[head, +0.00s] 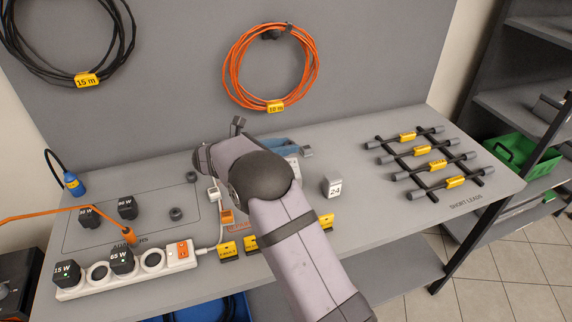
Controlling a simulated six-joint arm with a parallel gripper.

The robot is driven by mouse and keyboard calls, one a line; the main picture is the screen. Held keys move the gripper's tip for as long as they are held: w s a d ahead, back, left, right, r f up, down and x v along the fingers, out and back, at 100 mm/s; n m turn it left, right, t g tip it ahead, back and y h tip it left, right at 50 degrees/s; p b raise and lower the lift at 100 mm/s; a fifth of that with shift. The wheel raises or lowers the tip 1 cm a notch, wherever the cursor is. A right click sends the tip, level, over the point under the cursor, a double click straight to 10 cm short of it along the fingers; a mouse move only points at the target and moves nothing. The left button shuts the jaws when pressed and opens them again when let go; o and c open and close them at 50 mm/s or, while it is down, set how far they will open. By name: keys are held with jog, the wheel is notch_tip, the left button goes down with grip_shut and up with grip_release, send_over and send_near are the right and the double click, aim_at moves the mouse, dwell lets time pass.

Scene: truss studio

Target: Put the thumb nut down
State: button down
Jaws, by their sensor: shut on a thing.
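My arm comes in from the lower right, and its forearm ends over the middle of the bench. My gripper is hidden behind my own arm, so its jaws and anything between them do not show. No thumb nut can be made out for certain. A small dark upright piece (238,125) shows just above my forearm, also unclear.
A power strip (182,256) with plugs lies at the front left. Blue-grey things (287,147) sit partly behind my arm. A white block marked 24 (332,187) stands right of it. A rack of short leads (428,161) is at the right.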

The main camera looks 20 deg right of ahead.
jog(key=shift+f+p, duration=0.65)
jog(key=shift+f, duration=2.8)
jog(key=shift+f, duration=0.1)
jog(key=c, duration=1.4)
grip_release()
jog(key=shift+c, duration=0.2)
jog(key=shift+r, duration=0.25)
jog(key=shift+s+a, duration=0.1)
jog(key=shift+a, duration=0.3)
jog(key=b+v, duration=0.3)
jog(key=v, duration=0.8)
jog(key=shift+s, duration=0.15)
